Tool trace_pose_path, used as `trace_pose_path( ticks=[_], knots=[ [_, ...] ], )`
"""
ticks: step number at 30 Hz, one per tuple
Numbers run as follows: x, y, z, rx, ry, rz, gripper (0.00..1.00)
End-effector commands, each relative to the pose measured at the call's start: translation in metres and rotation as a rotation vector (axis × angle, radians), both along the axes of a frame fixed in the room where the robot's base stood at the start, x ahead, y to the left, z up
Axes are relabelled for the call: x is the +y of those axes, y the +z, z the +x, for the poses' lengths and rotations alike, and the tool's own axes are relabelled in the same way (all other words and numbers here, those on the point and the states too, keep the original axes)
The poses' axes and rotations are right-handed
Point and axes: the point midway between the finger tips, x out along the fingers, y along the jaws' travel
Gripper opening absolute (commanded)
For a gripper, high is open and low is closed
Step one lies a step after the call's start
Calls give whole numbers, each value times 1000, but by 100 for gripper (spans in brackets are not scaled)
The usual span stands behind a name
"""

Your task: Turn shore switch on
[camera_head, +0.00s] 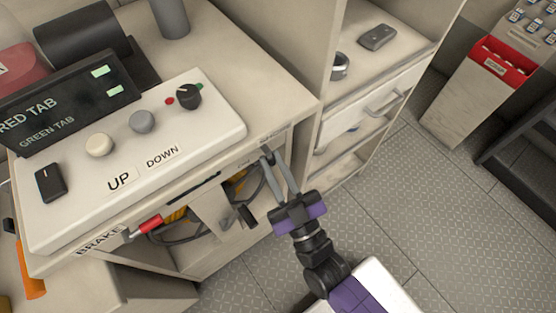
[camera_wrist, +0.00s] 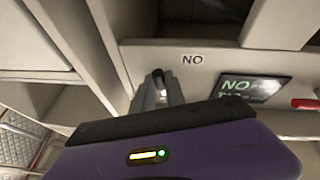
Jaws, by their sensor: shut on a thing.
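My gripper (camera_head: 268,157) is at the front of the cabinet, just under its top edge and beside an unreadable small label. Its long grey fingers are shut on a small dark part, which looks like the shore switch (camera_wrist: 158,75). In the wrist view the fingertips (camera_wrist: 155,88) mostly hide it. A label reading "NO" (camera_wrist: 192,60) is on the panel right of the fingertips. A dark display (camera_wrist: 250,88) with green text starting "NO" is further right.
The white control box (camera_head: 205,135) with UP and DOWN labels and a black knob (camera_head: 188,96) sits on the cabinet. A red brake handle (camera_head: 151,223) and cables are left of my gripper. Shelves (camera_head: 345,160) stand close on the right. The floor (camera_head: 420,210) is clear.

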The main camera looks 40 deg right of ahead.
Motion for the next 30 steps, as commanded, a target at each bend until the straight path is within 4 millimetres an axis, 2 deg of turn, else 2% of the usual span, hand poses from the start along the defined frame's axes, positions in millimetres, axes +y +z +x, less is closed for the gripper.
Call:
trace_pose_path(
  ticks=[10,27,28,30],
  knots=[
    [6,-1,0,4,-1,150,0],
    [8,-2,0,4,1,180,0],
    [8,-2,0,4,1,180,19],
    [8,-1,0,3,1,179,33]
  ],
)
